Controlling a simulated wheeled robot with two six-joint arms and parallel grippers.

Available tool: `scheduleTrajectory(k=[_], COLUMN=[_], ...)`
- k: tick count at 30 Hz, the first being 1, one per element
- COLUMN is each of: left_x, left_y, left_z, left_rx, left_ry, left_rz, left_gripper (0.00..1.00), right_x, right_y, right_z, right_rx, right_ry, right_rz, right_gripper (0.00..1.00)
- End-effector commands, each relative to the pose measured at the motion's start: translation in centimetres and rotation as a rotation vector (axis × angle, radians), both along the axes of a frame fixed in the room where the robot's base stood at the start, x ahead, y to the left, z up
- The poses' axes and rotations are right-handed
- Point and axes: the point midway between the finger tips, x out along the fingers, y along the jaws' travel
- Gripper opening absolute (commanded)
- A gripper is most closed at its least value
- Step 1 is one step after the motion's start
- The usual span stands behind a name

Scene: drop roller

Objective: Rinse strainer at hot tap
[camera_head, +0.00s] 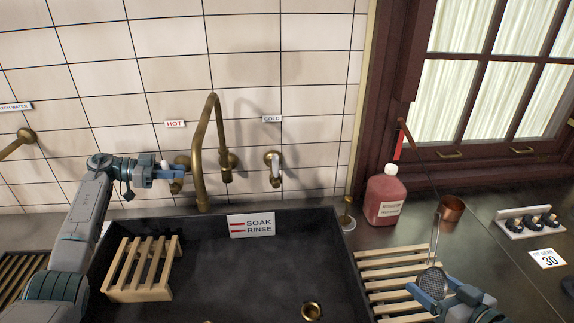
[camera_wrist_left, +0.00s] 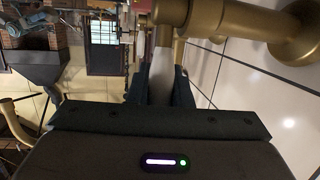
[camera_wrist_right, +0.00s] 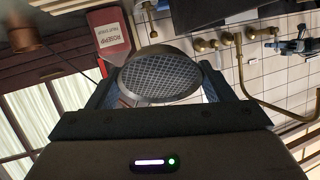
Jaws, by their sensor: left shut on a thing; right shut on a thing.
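The hot tap (camera_head: 182,162) is a brass wall tap under a red HOT label (camera_head: 174,124), left of the tall curved brass spout (camera_head: 198,140). My left gripper (camera_head: 172,172) is at its lever; in the left wrist view it is shut on the pale hot tap lever (camera_wrist_left: 162,72). The strainer (camera_head: 432,283) is a round metal mesh bowl with a long thin handle pointing up. My right gripper (camera_head: 424,292) is shut on it above the right wooden rack; the mesh also fills the middle of the right wrist view (camera_wrist_right: 160,75). No water stream shows clearly.
The dark sink (camera_head: 250,270) has a SOAK/RINSE sign (camera_head: 251,225) at its back and a wooden rack (camera_head: 142,268) at left. The cold tap (camera_head: 274,168) is right of the spout. A red bottle (camera_head: 384,197) and copper cup (camera_head: 452,208) stand behind the right rack (camera_head: 385,262).

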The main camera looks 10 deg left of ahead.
Motion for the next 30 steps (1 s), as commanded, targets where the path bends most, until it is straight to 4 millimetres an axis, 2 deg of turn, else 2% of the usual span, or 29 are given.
scheduleTrajectory(k=[6,17,18,21,30], left_x=[0.13,0.14,0.14,0.13,0.06], left_y=[-0.13,-0.1,-0.1,-0.1,0.06], left_z=[0.3,0.03,0.02,0.0,-0.11], left_rx=[0.082,0.099,0.099,0.099,0.099], left_ry=[0.02,0.025,0.025,0.025,0.027], left_rz=[-0.002,0.0,0.0,0.0,0.0], left_gripper=[0.0,0.0,0.23,0.41,0.41], right_x=[0.0,0.0,0.0,0.0,0.0], right_y=[0.01,0.01,0.01,0.01,0.0], right_z=[1.43,1.42,1.42,1.42,1.32], right_rx=[0.0,0.0,0.0,0.0,0.0], right_ry=[0.0,0.0,0.0,0.0,0.0], right_rz=[0.0,0.0,0.0,0.0,0.0], right_gripper=[0.52,0.52,0.52,0.52,0.52])
